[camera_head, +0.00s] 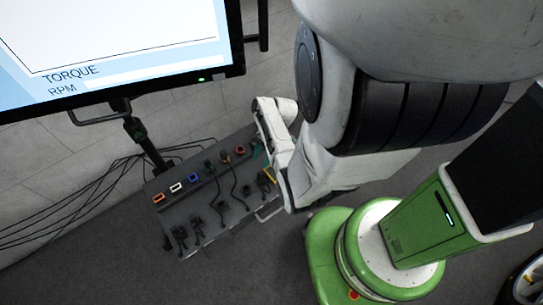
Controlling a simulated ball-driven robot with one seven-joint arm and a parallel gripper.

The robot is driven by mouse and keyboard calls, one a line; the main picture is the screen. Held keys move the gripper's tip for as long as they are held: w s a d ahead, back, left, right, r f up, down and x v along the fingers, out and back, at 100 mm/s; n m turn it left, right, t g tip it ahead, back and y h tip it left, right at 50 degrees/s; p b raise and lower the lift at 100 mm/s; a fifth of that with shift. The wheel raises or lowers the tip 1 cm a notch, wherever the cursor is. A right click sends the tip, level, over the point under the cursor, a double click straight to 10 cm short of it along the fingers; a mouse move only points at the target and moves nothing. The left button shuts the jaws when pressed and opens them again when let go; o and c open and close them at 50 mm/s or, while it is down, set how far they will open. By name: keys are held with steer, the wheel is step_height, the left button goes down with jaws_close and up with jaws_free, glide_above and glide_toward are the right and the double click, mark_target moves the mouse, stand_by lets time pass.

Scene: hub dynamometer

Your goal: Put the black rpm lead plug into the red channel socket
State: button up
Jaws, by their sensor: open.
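The grey socket panel (215,190) on the cart has a row of coloured sockets along its back. A red-rimmed socket (240,150) is toward the right end and looks empty. Several black plugs on leads lie or stand toward the front, such as one at the front left (180,236) and one in the middle (221,208). I cannot tell which is the rpm lead plug.
A monitor (110,45) showing torque and rpm stands at the upper left on a dark post (146,147). Black cables (75,205) trail along the wall to the left. A metal handle (268,211) projects from the panel's front right.

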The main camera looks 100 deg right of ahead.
mark_target(263, 172)
steer(key=shift+w+a+f+m+t+b, duration=0.1)
steer(key=shift+a+f+m+b, duration=0.25)
steer(key=shift+f+b, duration=0.85)
steer(key=shift+w+a+f+m+t+b, duration=0.1)
steer(key=shift+a+f+m+b, duration=0.45)
steer(key=shift+f, duration=1.2)
steer(key=shift+f+m+t+b, duration=0.1)
steer(key=shift+f+m+b, duration=0.1)
steer(key=shift+f+b, duration=1.1)
steer(key=shift+f, duration=0.15)
steer(key=shift+c, duration=0.3)
jaws_close()
steer(key=shift+p, duration=0.3)
steer(key=shift+r+p, duration=3.6)
steer(key=shift+p, duration=0.1)
